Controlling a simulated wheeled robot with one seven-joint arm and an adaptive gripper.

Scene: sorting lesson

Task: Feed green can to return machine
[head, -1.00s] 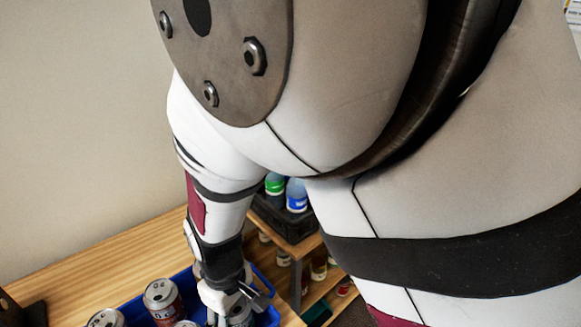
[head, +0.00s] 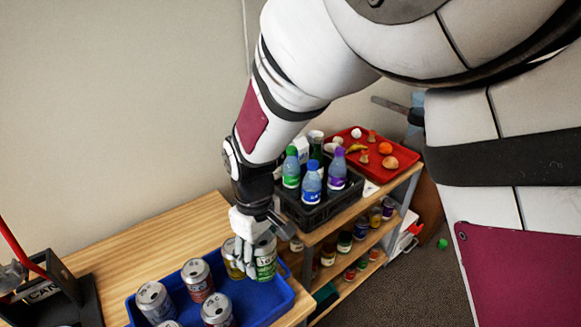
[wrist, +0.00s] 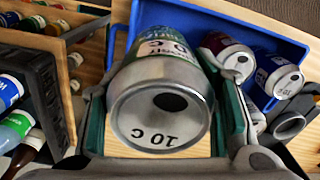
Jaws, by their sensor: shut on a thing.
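The green can (head: 265,262) has a silver top and a green and white label. My gripper (head: 254,255) is shut on it at the right end of the blue tray (head: 273,309). In the wrist view the can (wrist: 161,100) fills the middle between the two fingers of my gripper (wrist: 165,85), its top facing the camera. I cannot tell whether its base touches the tray. A black stand (head: 72,290) marked "CAN", with a red handle, is at the left. I cannot tell whether it is the return machine.
Several other cans, such as a red one (head: 198,281), stand in the tray. A yellowish can (head: 231,259) is close beside my gripper. A shelf (head: 340,215) at the right bears a black crate (head: 311,217) of bottles and a red tray (head: 404,157). Bare wooden table (head: 150,256) lies behind the blue tray.

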